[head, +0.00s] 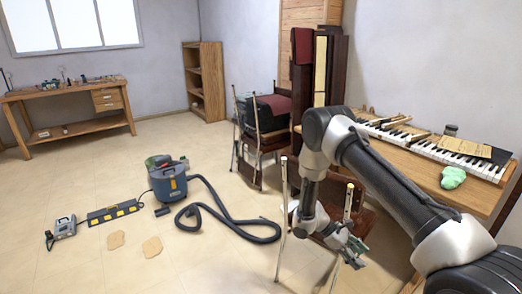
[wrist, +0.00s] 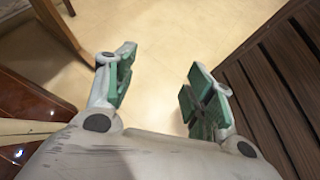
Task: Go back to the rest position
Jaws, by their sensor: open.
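My gripper (head: 352,250) hangs low at the end of my bent arm, in front of the piano bench and below the keyboard's height. In the wrist view my gripper (wrist: 160,85) has its two green-padded fingers spread apart, with only pale floor between them. It is open and empty. The piano keyboard (head: 459,157) lies on a wooden table at the right of the head view, apart from my gripper. My arm hides part of the table.
A green cloth (head: 453,177) lies by the keys. Stacked chairs (head: 262,130) stand left of my arm. A vacuum cleaner (head: 168,180) with a long hose is on the floor. A workbench (head: 70,92) and a shelf (head: 205,80) stand at the back.

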